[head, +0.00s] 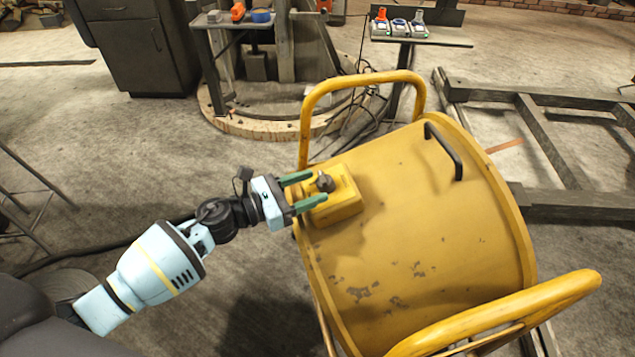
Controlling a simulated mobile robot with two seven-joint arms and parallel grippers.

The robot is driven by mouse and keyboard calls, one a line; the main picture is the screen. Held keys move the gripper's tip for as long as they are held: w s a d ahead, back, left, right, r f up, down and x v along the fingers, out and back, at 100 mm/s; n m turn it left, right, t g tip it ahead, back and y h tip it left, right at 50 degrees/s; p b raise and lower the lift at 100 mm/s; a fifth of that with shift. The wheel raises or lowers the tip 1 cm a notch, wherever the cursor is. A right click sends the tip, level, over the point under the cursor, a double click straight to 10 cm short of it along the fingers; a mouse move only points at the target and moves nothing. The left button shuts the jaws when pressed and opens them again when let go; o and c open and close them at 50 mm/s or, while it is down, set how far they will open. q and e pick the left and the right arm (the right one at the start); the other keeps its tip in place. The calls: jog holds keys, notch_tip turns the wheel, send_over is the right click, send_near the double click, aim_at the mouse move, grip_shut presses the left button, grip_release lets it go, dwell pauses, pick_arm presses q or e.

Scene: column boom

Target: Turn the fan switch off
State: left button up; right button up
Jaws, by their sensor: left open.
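A big yellow drum fan (430,240) stands in the middle and right of the head view, with yellow tube handles and chipped paint. A yellow switch box (345,197) sits on its upper left side. A dark grey knob, the fan switch (325,182), sticks up from the box. My left gripper (322,189) comes in from the left with its two green fingers apart. The fingers lie on either side of the knob in the picture; I cannot tell whether they touch it. My right gripper is not in view.
A black handle (445,152) sits on the drum's top. Behind stand a workbench (232,20) with tools and a small table (450,37) with several devices. Dark metal frames (550,140) lie at right. Cables run on the floor behind the fan. Floor at left is mostly clear.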

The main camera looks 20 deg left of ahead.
pick_arm(q)
jog(key=shift+x, duration=1.25)
jog(key=c, duration=1)
jog(key=shift+o, duration=0.2)
